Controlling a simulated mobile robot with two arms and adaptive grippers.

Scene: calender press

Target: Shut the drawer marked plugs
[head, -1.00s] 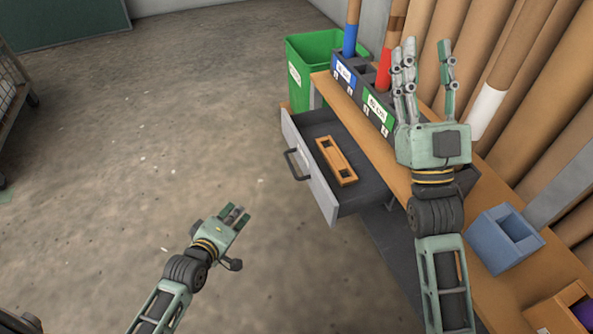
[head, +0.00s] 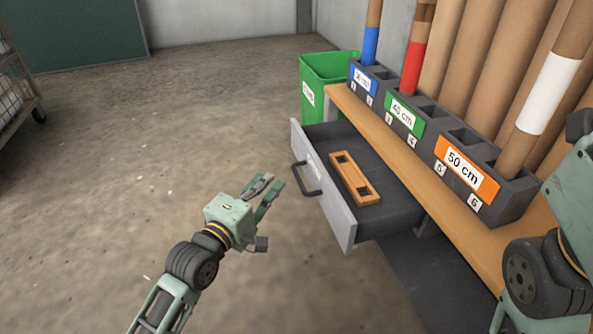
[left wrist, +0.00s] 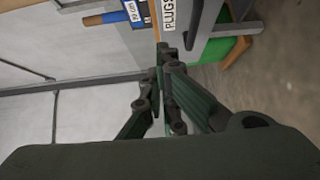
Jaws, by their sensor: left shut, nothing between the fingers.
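The drawer (head: 335,196) under the bench stands pulled out, with a pale grey front and a dark bar handle (head: 307,178). A wooden block with square holes (head: 354,178) lies inside it. In the left wrist view the white PLUGS label (left wrist: 169,14) shows on the drawer front, with the handle (left wrist: 222,34) beside it. My left gripper (head: 272,192) is shut and empty, in front of the drawer face and apart from it in the head view. Its fingers (left wrist: 165,95) also show in the left wrist view. My right gripper (head: 572,195) is cut off by the right edge; its fingers are not clear.
The wooden bench top (head: 440,190) carries a dark rack (head: 480,160) with 40 cm and 50 cm labels and upright tubes. A green bin (head: 325,85) stands beyond the drawer. A wire cart (head: 15,95) is at far left. The floor left of the drawer is clear.

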